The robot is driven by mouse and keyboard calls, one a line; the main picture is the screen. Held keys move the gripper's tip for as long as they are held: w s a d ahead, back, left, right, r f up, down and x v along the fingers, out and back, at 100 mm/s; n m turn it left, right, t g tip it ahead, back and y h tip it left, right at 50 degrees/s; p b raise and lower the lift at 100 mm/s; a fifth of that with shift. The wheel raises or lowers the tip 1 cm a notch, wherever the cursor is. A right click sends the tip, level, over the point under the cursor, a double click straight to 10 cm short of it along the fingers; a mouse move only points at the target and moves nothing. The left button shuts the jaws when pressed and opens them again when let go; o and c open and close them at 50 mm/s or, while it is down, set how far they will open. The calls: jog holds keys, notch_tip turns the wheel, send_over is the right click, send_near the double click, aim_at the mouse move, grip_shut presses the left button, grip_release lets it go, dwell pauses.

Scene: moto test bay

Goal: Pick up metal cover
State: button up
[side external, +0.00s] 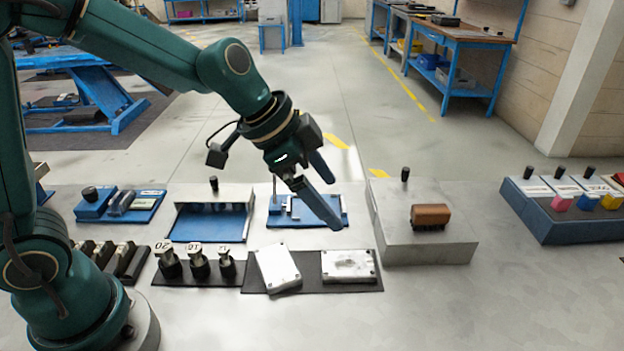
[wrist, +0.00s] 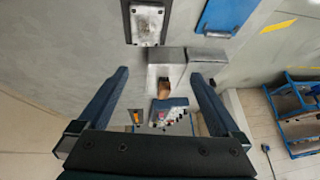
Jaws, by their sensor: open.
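Two pale metal covers with corner holes lie on a black mat (side external: 312,285) in the side view. The left cover (side external: 278,267) is turned at an angle and the right cover (side external: 348,265) lies nearly square to the mat. One metal cover (wrist: 148,24) shows at the top of the wrist view, beyond my fingertips. My gripper (side external: 334,196) is open, empty and raised above the bench behind the covers, touching neither. Its two spread fingers also frame the wrist view (wrist: 160,75).
Black-based holders (side external: 198,265) stand left of the mat. Blue trays (side external: 308,212) lie behind; a blue rack (side external: 575,222) is at far right. Front floor is clear.

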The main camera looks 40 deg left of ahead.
jog(key=g, duration=0.2)
send_over(347, 263)
jog(key=s+a, duration=0.2)
notch_tip(347, 263, down, 8)
jog(key=shift+w+f, duration=0.1)
jog(key=shift+x, duration=2.35)
jog(key=c, duration=1.4)
jog(key=shift+c, duration=0.2)
